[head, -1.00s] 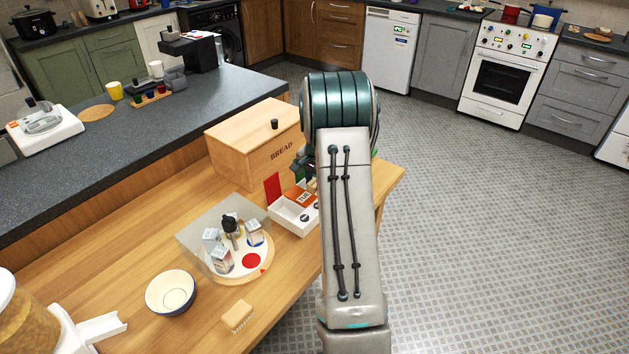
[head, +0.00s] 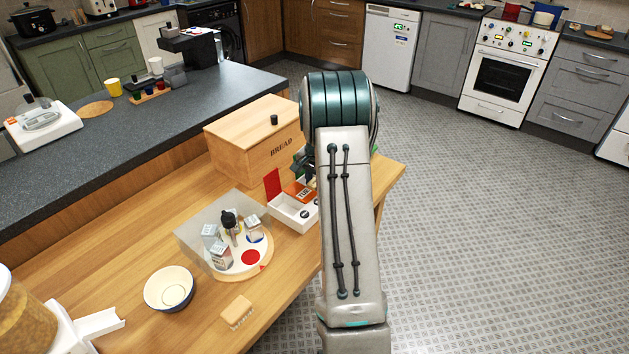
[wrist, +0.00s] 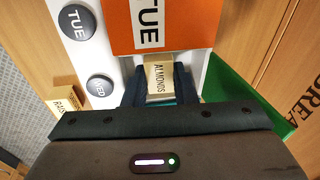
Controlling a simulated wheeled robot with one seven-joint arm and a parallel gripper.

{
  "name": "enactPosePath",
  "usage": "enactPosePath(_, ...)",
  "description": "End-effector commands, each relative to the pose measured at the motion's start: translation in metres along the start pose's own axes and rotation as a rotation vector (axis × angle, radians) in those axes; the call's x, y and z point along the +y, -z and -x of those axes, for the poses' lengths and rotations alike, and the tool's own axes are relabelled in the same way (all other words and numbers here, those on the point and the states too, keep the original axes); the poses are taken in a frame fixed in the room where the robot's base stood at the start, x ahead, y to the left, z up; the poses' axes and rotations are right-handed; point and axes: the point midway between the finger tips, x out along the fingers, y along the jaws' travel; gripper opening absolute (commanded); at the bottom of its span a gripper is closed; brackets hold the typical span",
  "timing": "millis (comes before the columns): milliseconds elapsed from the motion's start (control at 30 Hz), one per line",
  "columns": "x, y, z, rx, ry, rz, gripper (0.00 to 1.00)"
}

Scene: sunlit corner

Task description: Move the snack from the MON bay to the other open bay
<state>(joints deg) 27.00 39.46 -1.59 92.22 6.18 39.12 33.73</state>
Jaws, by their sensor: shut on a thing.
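The white day organizer (head: 292,213) stands on the wooden table in front of the bread box. Its red lid (head: 272,185) stands raised at the left end in the head view. The orange TUE lid (wrist: 172,24) is shut, and the green lid (wrist: 243,98) stands open beside the bay at the WED button (wrist: 100,88). My gripper (wrist: 158,84) is shut on the snack, a small tan box marked ALMONDS (wrist: 157,76). It holds the snack at the bay by WED. Whether the snack touches the bay floor is hidden. My arm covers the organizer's right end in the head view.
A box marked RAIS (wrist: 68,101) sits left of the organizer in the wrist view. The bread box (head: 252,145) is close behind.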

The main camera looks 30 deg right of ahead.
Motion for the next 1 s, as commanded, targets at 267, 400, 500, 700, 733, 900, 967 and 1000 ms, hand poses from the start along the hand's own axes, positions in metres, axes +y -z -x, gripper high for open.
enactPosePath(267,0.0007,-0.0005,-0.0048,0.000,0.000,0.000,0.03)
enactPosePath(400,0.0010,-0.0008,-0.0069,0.000,0.000,0.000,0.03)
enactPosePath(500,0.0012,-0.0009,-0.0083,0.000,0.000,0.000,0.03)
enactPosePath(700,0.0014,-0.0010,-0.0098,0.000,0.000,0.000,0.03)
enactPosePath(733,0.0014,-0.0010,-0.0098,0.000,0.000,0.000,0.03)
enactPosePath(900,0.0014,-0.0010,-0.0098,0.000,0.000,0.000,0.36)
enactPosePath(967,0.0016,-0.0010,-0.0097,0.000,-0.001,0.000,0.50)
enactPosePath(1000,0.0018,-0.0010,-0.0098,0.000,-0.001,0.000,0.50)
